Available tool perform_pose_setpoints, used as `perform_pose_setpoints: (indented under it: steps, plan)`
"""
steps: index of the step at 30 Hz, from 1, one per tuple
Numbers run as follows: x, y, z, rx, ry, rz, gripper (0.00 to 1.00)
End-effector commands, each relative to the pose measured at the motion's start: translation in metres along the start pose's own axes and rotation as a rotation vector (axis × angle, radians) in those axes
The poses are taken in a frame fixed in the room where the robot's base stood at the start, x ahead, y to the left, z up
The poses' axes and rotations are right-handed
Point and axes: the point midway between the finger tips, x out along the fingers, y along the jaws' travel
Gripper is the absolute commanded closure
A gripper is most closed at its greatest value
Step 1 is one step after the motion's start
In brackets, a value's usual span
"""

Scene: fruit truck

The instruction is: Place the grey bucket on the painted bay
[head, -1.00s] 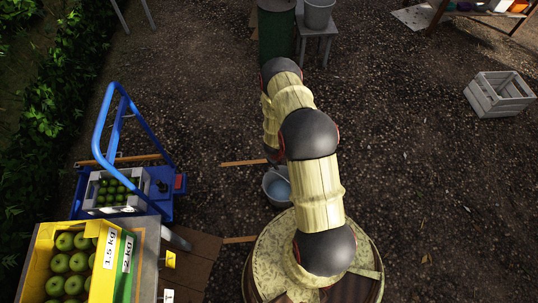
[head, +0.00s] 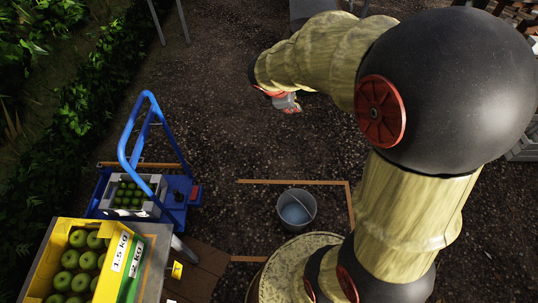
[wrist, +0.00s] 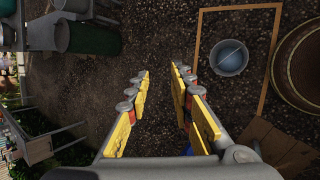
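The grey bucket (head: 296,208) stands upright on the ground, with something pale blue inside and a thin handle. It is inside the painted bay, whose orange-brown outline (head: 290,182) runs behind it and to its right. The wrist view also shows the bucket (wrist: 229,57) within the bay outline (wrist: 197,45), clear of the lines. My gripper (head: 288,102) is well beyond the bucket, toward the back, and apart from it. In the wrist view my gripper (wrist: 161,76) has its yellow-padded fingers spread, with only bare ground between them.
A blue trolley (head: 150,130) with a crate of green apples (head: 134,196) stands left. A yellow box of apples (head: 70,232) is at front left. A round wooden barrel (wrist: 304,65) is close to the bay. A green drum (wrist: 95,38) stands far back. The middle ground is clear.

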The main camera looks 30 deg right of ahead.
Motion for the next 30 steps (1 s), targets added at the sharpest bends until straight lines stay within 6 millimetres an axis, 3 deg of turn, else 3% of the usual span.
perform_pose_setpoints:
  steps: [1, 6, 12, 15, 21, 30]
  plan:
    - [-0.027, -0.007, 0.003, 0.103, 0.025, 0.003, 0.77]
    - [-0.103, -0.050, 0.005, 0.468, 0.130, -0.050, 0.77]
    - [-0.179, -0.113, -0.003, 0.848, 0.284, -0.175, 0.77]
    - [-0.207, -0.141, -0.009, 0.989, 0.354, -0.252, 0.77]
    - [-0.238, -0.175, -0.018, 1.138, 0.433, -0.362, 0.77]
    - [-0.243, -0.181, -0.021, 1.163, 0.445, -0.385, 0.77]
